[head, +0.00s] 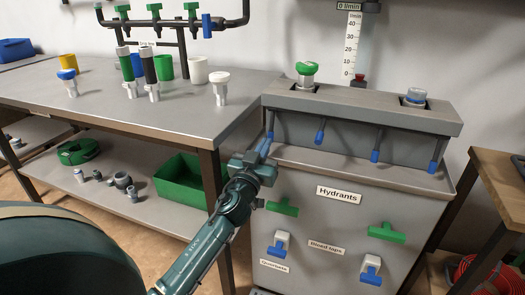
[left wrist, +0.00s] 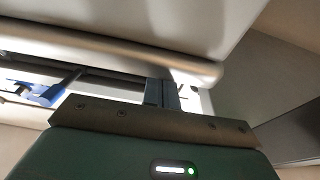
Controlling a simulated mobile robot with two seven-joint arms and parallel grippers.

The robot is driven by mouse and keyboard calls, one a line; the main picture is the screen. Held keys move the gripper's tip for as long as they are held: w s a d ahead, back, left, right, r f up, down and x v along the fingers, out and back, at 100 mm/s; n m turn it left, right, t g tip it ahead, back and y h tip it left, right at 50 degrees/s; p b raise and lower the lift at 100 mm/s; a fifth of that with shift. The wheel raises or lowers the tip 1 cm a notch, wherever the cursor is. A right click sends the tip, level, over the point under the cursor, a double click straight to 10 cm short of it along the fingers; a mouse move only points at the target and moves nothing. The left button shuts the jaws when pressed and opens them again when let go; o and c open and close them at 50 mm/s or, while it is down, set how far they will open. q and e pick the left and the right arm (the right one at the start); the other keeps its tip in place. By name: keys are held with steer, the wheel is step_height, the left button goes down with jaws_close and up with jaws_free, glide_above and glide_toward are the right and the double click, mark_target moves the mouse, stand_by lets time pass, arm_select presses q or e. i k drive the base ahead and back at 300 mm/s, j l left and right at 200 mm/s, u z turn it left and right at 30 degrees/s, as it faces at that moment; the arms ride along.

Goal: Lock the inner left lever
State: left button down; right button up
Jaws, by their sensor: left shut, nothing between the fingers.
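The manifold bench (head: 360,108) has a row of hanging levers with blue tips under its grey top bar. The inner left lever (head: 320,132) hangs down, second from the left, its blue tip free of any gripper. The inner right lever (head: 376,148) and the outer right lever (head: 434,160) hang further right. The outer left lever (head: 270,124) is partly hidden at my left gripper (head: 266,147). This gripper is shut and empty, left of the inner left lever; contact with the outer lever cannot be told. Its fingers (left wrist: 162,95) are under a rounded edge in the left wrist view.
Green handles (head: 387,232) and blue-and-white taps (head: 371,270) stick out from the front panel. The table (head: 130,105) at left holds several fittings.

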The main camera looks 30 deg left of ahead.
mark_target(320, 135)
steer(key=k+l, duration=0.2)
steer(key=k, duration=0.35)
steer(key=k+l, duration=0.2)
steer(key=k, duration=0.35)
